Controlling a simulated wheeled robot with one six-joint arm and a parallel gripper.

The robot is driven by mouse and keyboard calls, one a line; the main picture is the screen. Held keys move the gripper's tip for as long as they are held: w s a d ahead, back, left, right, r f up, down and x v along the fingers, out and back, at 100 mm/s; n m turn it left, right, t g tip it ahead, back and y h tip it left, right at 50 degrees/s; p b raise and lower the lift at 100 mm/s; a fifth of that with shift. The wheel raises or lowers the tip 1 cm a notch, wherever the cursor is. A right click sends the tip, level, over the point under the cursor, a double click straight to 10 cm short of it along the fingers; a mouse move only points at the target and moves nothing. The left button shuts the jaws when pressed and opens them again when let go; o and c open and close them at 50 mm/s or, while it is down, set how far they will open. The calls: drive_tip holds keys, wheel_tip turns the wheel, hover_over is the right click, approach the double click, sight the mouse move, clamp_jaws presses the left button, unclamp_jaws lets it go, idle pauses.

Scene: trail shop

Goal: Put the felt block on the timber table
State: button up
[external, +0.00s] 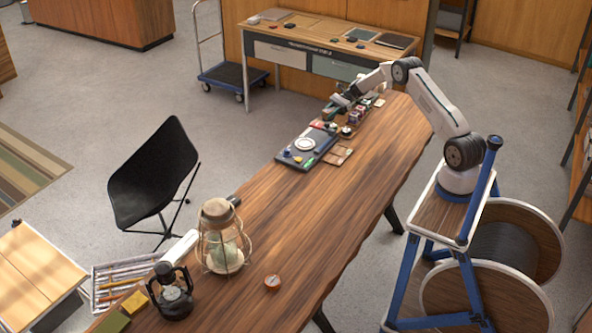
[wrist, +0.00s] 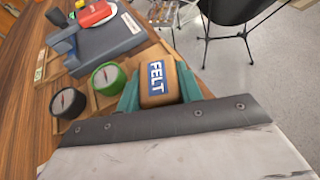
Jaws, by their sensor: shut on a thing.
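The felt block (wrist: 156,84), tan with a blue label reading FELT, sits between the teal fingers of my gripper (wrist: 159,88) in the wrist view. My gripper is shut on it. In the external view my gripper (external: 340,102) is over the far end of the long timber table (external: 250,242), near its left edge; the block is too small to make out there. The table's brown wood also shows at the left of the wrist view (wrist: 22,75). I cannot tell how high the block is held.
Close to my gripper are a green round tin (wrist: 108,78), a dark round tin (wrist: 68,103) and a grey tray (wrist: 105,45) with a red item. A lantern (external: 222,238), a compass (external: 272,282) and a black lamp (external: 172,295) stand nearer. The table's middle has bare wood.

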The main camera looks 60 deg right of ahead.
drive_tip(key=o, duration=1)
drive_tip(key=shift+f, duration=0.1)
